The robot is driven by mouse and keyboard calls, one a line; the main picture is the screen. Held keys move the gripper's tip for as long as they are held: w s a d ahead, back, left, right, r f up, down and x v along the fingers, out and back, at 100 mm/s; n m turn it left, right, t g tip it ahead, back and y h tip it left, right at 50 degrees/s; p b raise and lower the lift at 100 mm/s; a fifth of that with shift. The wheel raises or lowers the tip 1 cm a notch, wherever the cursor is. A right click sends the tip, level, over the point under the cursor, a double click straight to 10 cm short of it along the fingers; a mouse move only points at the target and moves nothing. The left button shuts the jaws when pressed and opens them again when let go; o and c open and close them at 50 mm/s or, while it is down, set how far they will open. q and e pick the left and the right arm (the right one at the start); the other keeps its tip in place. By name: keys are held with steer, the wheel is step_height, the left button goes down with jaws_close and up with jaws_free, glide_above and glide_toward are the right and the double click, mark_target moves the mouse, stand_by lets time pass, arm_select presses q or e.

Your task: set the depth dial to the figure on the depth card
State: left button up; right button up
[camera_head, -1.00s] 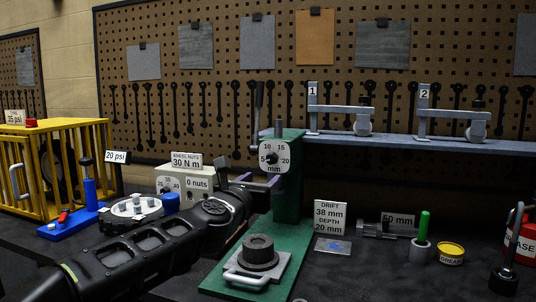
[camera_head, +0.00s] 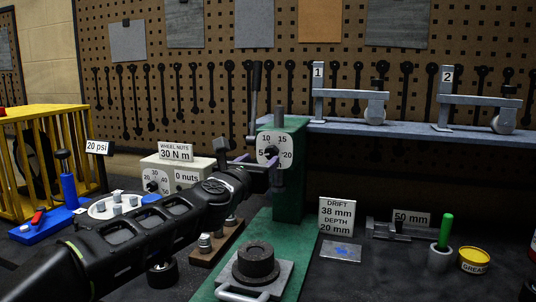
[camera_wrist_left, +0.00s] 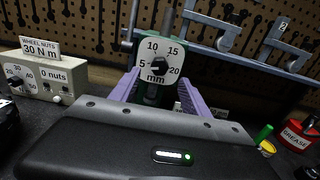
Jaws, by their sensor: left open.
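The depth dial (camera_head: 270,150) is a white face with a dark knob, marked 5, 10, 15, 20 and mm, on the front of the green press (camera_head: 290,195). It also shows in the left wrist view (camera_wrist_left: 158,64). I cannot read the knob's pointer for certain. The depth card (camera_head: 337,218) stands right of the press and reads drift 38 mm, depth 20 mm. My left gripper (camera_head: 260,167) is open, its purple fingers just below and in front of the dial. In the wrist view the fingers (camera_wrist_left: 157,86) flank the dial's lower part, with nothing held. My right gripper is not in view.
A wheel-nuts box (camera_head: 178,174) with its own dial stands left of the press. A dark ring (camera_head: 256,263) sits on the press base. A green-handled tool (camera_head: 445,232) and a yellow grease tin (camera_head: 474,260) stand at right. A blue-grey shelf (camera_head: 420,138) runs behind.

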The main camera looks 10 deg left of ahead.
mark_target(270, 152)
arm_select(q)
steer(key=w+p, duration=0.1)
steer(key=w, duration=0.2)
steer(key=w+p, duration=0.1)
steer(key=w, duration=0.2)
steer(key=shift+d+r, duration=0.1)
steer(key=shift+d, duration=0.1)
steer(key=shift+w, duration=0.6)
jaws_close()
